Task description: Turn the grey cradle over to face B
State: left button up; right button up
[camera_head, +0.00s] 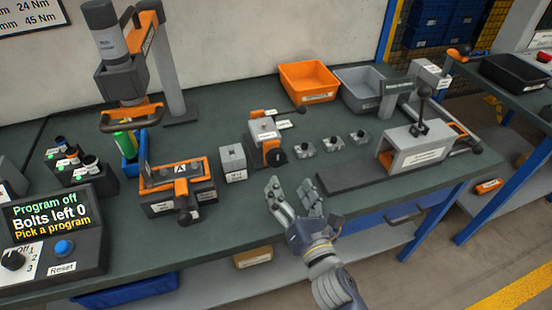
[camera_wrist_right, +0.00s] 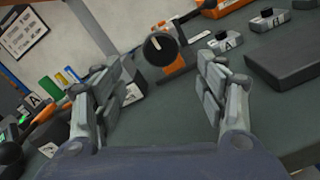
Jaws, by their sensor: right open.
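The grey cradle (camera_head: 160,180) is a dark grey block in an orange frame on the bench, left of centre in the head view. A white label with the letter A (camera_head: 180,169) shows on it, and a dark handle (camera_head: 185,208) sticks out at its front. My left gripper is not in view.
A grey block (camera_head: 232,163) and an orange stand with a dark knob (camera_head: 278,156) stand between cradle and gripper. Small labelled blocks (camera_head: 332,145), a grey fixture (camera_head: 415,148) and bins (camera_head: 308,82) lie right. A tool column (camera_head: 122,75) rises behind the cradle. A control panel (camera_head: 52,230) stands left.

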aim_at(277, 162)
jog(key=shift+w, duration=0.2)
jog(key=x, duration=1)
jog(key=shift+w+a+f, duration=0.15)
jog(key=shift+w, duration=0.05)
jog(key=c, duration=1.1)
